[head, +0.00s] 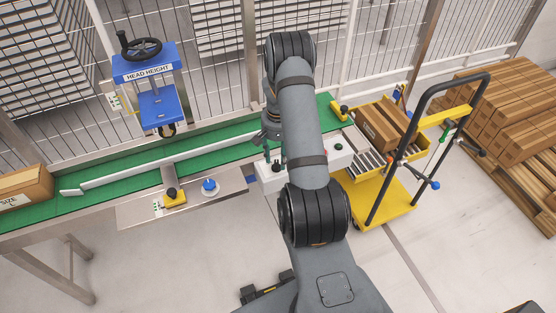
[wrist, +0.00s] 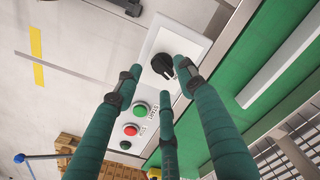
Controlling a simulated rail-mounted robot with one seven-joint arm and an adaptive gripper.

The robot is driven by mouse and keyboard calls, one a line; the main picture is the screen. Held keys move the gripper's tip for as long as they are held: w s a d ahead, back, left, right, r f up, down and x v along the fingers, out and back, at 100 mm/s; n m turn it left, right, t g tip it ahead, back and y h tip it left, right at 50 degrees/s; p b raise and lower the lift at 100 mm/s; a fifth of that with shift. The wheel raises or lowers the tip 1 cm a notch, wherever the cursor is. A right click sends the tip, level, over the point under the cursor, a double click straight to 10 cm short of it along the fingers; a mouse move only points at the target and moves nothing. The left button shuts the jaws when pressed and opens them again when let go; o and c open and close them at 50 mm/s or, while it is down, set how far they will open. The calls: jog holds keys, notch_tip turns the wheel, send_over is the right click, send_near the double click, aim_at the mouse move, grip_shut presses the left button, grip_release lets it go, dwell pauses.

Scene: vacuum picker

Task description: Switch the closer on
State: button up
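In the wrist view a white control box (wrist: 150,38) carries a black rotary knob (wrist: 162,65), a green button (wrist: 140,109) by the word START, a red button (wrist: 131,130) and a dark button (wrist: 125,145). The same white box (head: 270,184) shows in the head view at the conveyor's front edge, its middle hidden behind my arm. My gripper (wrist: 161,79) has three green fingers, spread apart with nothing held. Their tips are around the black knob in the picture; I cannot tell whether any touches it. In the head view my gripper is mostly hidden by my arm.
A green conveyor (head: 120,188) runs behind the box, with a carton (head: 24,187) at left. A blue HEAD HEIGHT press (head: 158,105) stands behind it. A side plate holds a blue knob (head: 209,186). A yellow trolley (head: 385,208) and stacked cartons (head: 515,105) are at right.

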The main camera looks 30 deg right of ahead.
notch_tip(320, 180, up, 10)
dwell(0.3)
jog(key=shift+f, duration=0.25)
notch_tip(320, 180, down, 12)
jog(key=shift+r, duration=0.1)
dwell(0.5)
jog(key=shift+r, duration=0.15)
